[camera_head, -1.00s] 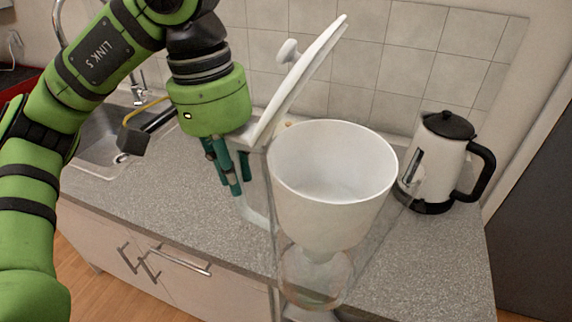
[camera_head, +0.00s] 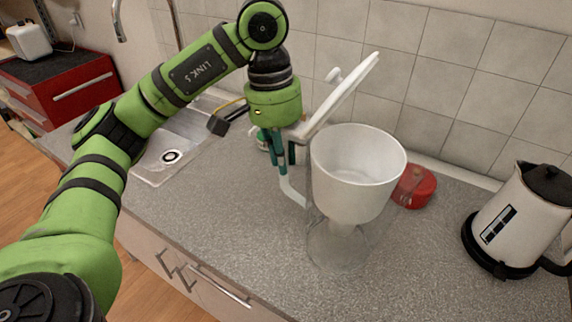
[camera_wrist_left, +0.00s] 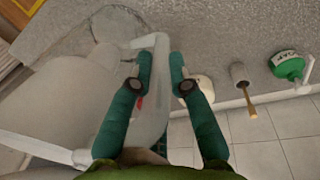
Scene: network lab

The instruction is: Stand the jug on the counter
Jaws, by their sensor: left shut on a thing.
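The jug is a clear vessel with a white funnel-shaped insert (camera_head: 352,185) and a raised white lid. In the head view it is upright over the grey counter (camera_head: 240,210), with its clear lower body below the insert. I cannot tell whether its base touches the counter. My left gripper (camera_head: 280,165) is shut on the jug's pale handle, on the jug's left side. In the left wrist view the handle (camera_wrist_left: 150,110) lies between the fingers (camera_wrist_left: 160,70), and the jug's body is to the left. My right gripper is not in view.
A white and black kettle (camera_head: 515,220) stands at the right. A round red thing (camera_head: 413,187) sits behind the jug. The sink (camera_head: 165,160) is at the left, beside a red drawer cabinet (camera_head: 70,90). A green soap bottle (camera_wrist_left: 287,66) and a brush (camera_wrist_left: 241,78) show in the wrist view.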

